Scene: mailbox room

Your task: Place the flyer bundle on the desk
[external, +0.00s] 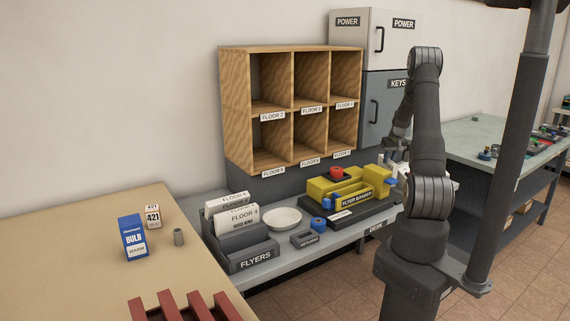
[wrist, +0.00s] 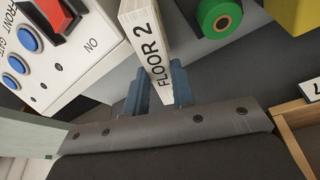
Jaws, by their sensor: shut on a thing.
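In the wrist view my gripper (wrist: 158,86) is shut on a white flyer bundle (wrist: 146,30) marked FLOOR 2, with one blue-grey finger on each side of it. In the external view my arm hides most of the gripper, and I cannot make out the bundle there. The grey desk (external: 345,237), with a DESK label on its front edge, stands below the wooden pigeonholes. The wrist view does not show clearly whether the bundle touches anything beneath it.
The desk holds a FLYERS tray (external: 255,262) with FLOOR-marked bundles, a white bowl (external: 283,219) and the yellow flyer bander (external: 350,188). A white button panel (wrist: 62,52) and a green roll (wrist: 219,14) are near the bundle. Wooden pigeonholes (external: 237,110) stand above the desk.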

